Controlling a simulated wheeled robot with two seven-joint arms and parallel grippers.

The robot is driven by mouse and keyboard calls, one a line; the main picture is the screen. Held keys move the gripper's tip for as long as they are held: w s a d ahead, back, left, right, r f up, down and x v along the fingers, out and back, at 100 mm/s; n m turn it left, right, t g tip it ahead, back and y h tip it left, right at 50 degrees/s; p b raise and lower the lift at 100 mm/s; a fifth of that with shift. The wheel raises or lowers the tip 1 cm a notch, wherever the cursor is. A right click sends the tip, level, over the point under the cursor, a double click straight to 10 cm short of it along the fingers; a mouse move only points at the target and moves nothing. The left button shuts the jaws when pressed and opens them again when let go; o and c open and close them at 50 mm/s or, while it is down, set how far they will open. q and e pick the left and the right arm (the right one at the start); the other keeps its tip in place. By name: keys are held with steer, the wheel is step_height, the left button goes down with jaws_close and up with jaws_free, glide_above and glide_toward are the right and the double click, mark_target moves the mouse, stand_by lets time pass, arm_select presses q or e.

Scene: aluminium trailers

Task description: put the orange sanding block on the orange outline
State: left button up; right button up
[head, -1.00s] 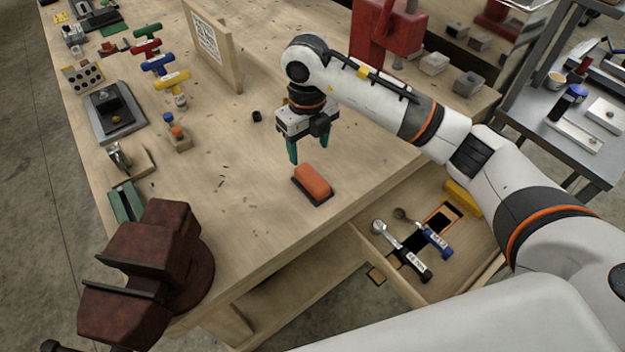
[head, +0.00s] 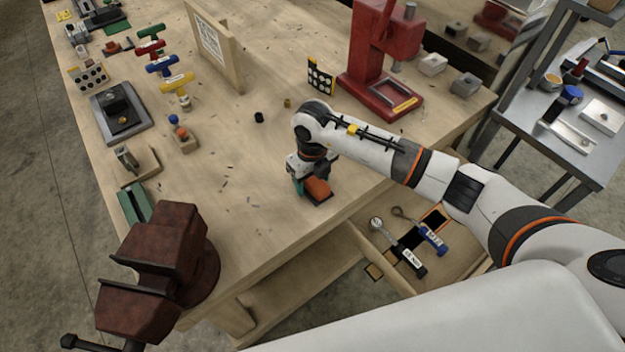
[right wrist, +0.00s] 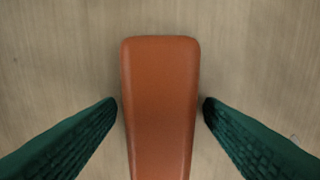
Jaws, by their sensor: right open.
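The orange sanding block (head: 318,188) lies on the wooden bench near its front edge, with a dark base. My right gripper (head: 309,186) is down over it, open. In the right wrist view, the block (right wrist: 160,105) lies between the two green fingertips of my right gripper (right wrist: 160,108), with a narrow gap on each side. An orange outline (head: 444,212) around a dark patch shows on the floor of the open drawer, partly covered by a blue-handled tool. My left gripper is not in view.
The open drawer (head: 365,246) also holds ratchet-like tools (head: 411,258). A rusty red vise (head: 160,262) stands at the bench's front left. A red press (head: 375,75) stands at the back, and a wooden upright panel (head: 218,50) is behind. The bench middle is mostly clear.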

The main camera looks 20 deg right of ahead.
steer(key=c, duration=0.9)
